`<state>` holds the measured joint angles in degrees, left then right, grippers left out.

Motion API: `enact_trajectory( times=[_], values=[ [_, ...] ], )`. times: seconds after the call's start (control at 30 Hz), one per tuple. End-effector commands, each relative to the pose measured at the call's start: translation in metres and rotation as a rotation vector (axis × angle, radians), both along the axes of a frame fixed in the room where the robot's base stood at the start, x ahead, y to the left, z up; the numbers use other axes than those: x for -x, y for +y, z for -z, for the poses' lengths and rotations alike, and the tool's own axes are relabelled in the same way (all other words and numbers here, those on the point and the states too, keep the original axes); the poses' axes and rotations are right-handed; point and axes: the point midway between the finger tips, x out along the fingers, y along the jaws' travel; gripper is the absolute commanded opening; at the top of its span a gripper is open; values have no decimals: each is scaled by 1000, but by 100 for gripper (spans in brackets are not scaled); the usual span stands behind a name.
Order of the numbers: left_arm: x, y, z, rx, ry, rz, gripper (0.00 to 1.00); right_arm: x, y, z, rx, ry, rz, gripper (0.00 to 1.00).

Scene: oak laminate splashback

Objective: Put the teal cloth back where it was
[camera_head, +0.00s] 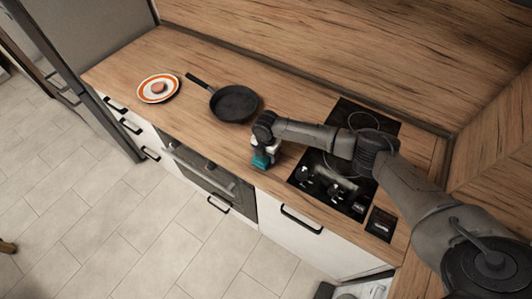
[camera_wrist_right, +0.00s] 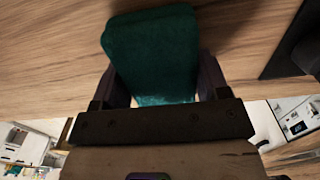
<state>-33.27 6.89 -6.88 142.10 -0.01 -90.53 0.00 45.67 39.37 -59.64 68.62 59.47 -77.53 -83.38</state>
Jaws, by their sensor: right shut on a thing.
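The teal cloth (camera_head: 260,162) is a small folded piece near the front edge of the wooden counter, left of the black hob. My right gripper (camera_head: 266,149) reaches over the counter and is shut on it. In the right wrist view the cloth (camera_wrist_right: 150,45) sits between the two dark fingers of the right gripper (camera_wrist_right: 160,82), with the wood counter behind it. I cannot tell whether the cloth touches the counter. My left gripper is not in view.
A black frying pan (camera_head: 235,104) lies left of my right gripper. Farther left is a white plate with an orange ring (camera_head: 145,88), holding a small brownish item. The black hob (camera_head: 345,112) lies partly under my right arm. Counter between pan and front edge is clear.

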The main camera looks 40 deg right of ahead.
Motion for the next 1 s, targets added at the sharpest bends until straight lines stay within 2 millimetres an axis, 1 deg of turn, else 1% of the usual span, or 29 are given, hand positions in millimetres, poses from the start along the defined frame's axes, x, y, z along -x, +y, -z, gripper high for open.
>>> enact_trajectory(
  times=[0.17,0.3,0.33,0.5,0.6,0.83,0.93,1.0],
  values=[
    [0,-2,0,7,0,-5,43,0,0,0,0,-1,0,46],
    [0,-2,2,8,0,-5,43,0,0,3,-1,-1,0,46],
    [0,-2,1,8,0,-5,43,0,0,3,0,-1,0,70],
    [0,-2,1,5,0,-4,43,0,0,2,0,-1,0,87],
    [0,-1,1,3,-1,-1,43,0,0,2,0,-1,0,94],
    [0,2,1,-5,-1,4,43,0,0,1,0,-1,0,94],
    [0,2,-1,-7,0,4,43,0,0,-5,-1,-2,0,94],
    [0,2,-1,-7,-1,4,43,-1,0,-14,-2,-3,0,94]
  ],
)
